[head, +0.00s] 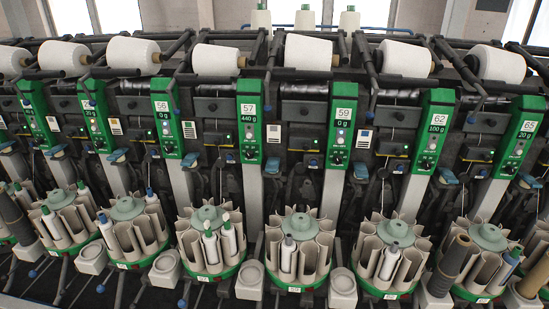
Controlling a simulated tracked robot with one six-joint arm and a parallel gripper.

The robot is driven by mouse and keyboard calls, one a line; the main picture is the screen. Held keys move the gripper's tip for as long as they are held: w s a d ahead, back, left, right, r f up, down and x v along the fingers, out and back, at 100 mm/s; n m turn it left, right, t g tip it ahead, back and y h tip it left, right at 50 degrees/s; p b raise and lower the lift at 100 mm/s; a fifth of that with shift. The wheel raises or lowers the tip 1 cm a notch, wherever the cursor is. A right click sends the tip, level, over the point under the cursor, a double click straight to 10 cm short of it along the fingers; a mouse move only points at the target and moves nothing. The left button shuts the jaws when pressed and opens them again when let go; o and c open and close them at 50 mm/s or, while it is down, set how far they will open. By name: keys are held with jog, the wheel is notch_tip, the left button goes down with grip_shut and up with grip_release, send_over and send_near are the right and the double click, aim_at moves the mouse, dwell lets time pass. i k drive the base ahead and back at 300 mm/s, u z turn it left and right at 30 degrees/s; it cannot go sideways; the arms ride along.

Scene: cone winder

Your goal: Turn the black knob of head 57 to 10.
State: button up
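Head 57's green panel (249,125) stands upright a little left of the middle in the head view. Its white label reads 57, with what looks like 440 g below it. The black knob (250,154) sits low on this panel; it is small, and I cannot read its pointer or scale. Nothing covers the panel. My gripper is not in view.
Similar green panels stand on both sides, marked 56 (165,125), 59 (341,135), 62 (433,130) and 65 (519,135). White yarn cones (220,59) lie above. Round bobbin magazines (209,240) and pale cups (250,280) jut out below.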

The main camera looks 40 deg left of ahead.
aim_at(249, 154)
jog(key=z, duration=0.2)
jog(key=k, duration=1.4)
jog(key=u, duration=1.7)
jog(key=i, duration=0.95)
